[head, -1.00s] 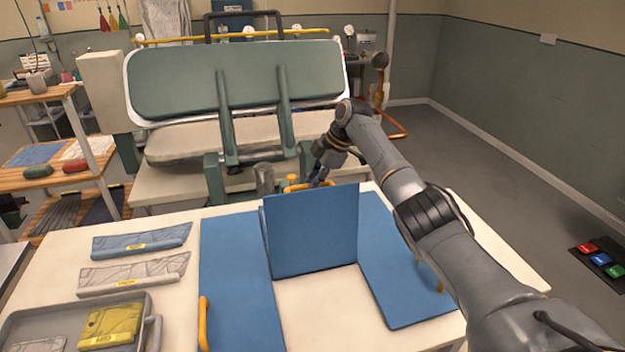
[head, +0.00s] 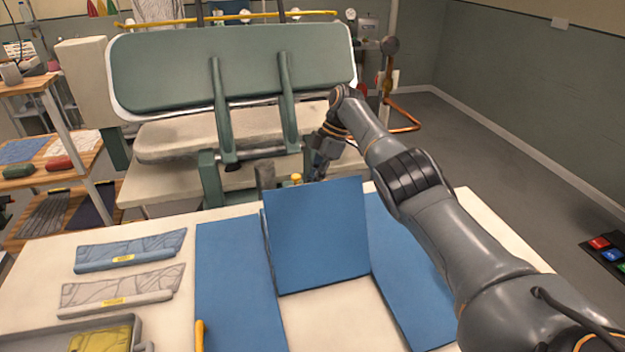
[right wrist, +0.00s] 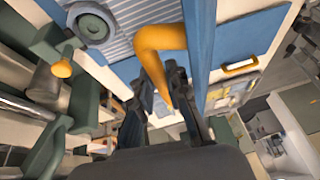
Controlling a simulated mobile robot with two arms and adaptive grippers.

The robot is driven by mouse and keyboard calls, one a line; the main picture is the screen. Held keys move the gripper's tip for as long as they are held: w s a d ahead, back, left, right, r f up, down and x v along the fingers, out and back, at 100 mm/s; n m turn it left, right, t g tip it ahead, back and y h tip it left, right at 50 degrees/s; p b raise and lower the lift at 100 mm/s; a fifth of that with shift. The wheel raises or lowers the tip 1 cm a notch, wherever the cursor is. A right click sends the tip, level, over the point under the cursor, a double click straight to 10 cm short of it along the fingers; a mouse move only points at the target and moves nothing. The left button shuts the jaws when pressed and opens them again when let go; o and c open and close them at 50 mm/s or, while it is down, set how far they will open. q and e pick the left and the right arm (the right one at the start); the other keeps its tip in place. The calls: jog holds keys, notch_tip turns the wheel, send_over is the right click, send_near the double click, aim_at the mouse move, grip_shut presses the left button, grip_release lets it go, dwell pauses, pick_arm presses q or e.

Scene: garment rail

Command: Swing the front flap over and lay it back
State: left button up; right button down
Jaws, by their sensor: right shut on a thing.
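The blue front flap (head: 315,235) stands up steeply in the middle of the table, its broad face toward me. Blue side panels lie flat to its left (head: 235,285) and right (head: 400,250). My right gripper (head: 322,168) is behind the flap's top edge, its fingertips partly hidden. In the right wrist view my right gripper (right wrist: 168,92) is shut on a bent yellow handle (right wrist: 160,40) beside a blue board. My left gripper is not in view.
A green-padded press (head: 230,75) stands behind the table. Folded garments (head: 130,250) and a grey tray (head: 137,325) lie on the table's left. A yellow handle (head: 199,335) rises by the left panel. Open floor lies to the right.

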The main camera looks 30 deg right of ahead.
jog(key=shift+s+f, duration=0.2)
jog(key=shift+f, duration=0.15)
jog(key=c, duration=1.3)
grip_release()
jog(key=shift+w, duration=0.25)
jog(key=shift+r, duration=0.1)
notch_tip(320, 180, up, 10)
